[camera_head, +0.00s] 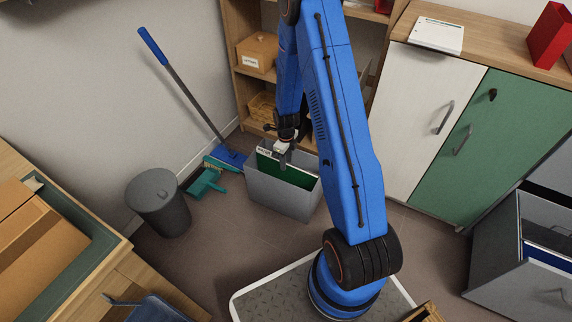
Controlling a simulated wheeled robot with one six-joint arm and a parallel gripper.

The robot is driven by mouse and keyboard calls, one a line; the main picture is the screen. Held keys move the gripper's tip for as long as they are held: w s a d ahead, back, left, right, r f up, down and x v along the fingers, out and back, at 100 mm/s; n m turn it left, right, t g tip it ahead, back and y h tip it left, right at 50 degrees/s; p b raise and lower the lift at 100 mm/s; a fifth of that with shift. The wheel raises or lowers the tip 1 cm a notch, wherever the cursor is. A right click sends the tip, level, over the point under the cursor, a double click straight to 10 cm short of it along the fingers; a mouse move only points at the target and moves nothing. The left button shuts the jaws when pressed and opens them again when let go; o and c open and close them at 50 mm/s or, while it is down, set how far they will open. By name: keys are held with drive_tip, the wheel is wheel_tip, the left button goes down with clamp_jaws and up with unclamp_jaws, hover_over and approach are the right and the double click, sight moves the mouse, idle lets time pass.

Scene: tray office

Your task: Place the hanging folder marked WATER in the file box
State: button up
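The file box (282,199) is a grey open-topped bin standing on the floor in the middle of the view. A green hanging folder (291,175) is inside it, upright, with its upper part showing. A small white tab (264,153) shows at the folder's top left; its lettering is too small to read, so I cannot tell if it says WATER. My gripper (283,161) points down over the box at the folder's top edge. The fingers are small and partly merge with the folder, so I cannot tell whether they grip it.
A grey bin (158,204), a teal dustpan (206,181) and a blue-handled broom (190,92) are left of the box. A shelf (236,40) stands behind. A white-and-green cabinet (437,130) and an open grey drawer (500,265) with folders are at right.

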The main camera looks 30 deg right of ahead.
drive_tip(key=s+a+r+n+t, duration=0.15)
drive_tip(key=s+r+n, duration=0.3)
drive_tip(key=r, duration=0.75)
drive_tip(key=s+a+r+n, duration=0.25)
drive_tip(key=r+n, duration=0.25)
drive_tip(key=r, duration=0.7)
drive_tip(key=s+a+r+n+t, duration=0.15)
drive_tip(key=s+r+n, duration=0.25)
drive_tip(key=r, duration=0.7)
drive_tip(key=s+a+r+n, duration=0.1)
drive_tip(key=s+r+n, duration=0.3)
drive_tip(key=s, duration=0.3)
drive_tip(key=s+a+r+n+t, duration=0.1)
drive_tip(key=s+r+n, duration=0.3)
drive_tip(key=s+n, duration=0.2)
drive_tip(key=s+a+r+n, duration=0.2)
drive_tip(key=s+n, duration=0.3)
drive_tip(key=s, duration=0.4)
drive_tip(key=shift+s+r+n+t, duration=0.2)
drive_tip(key=shift+r+n+t, duration=0.2)
drive_tip(key=shift+r, duration=0.5)
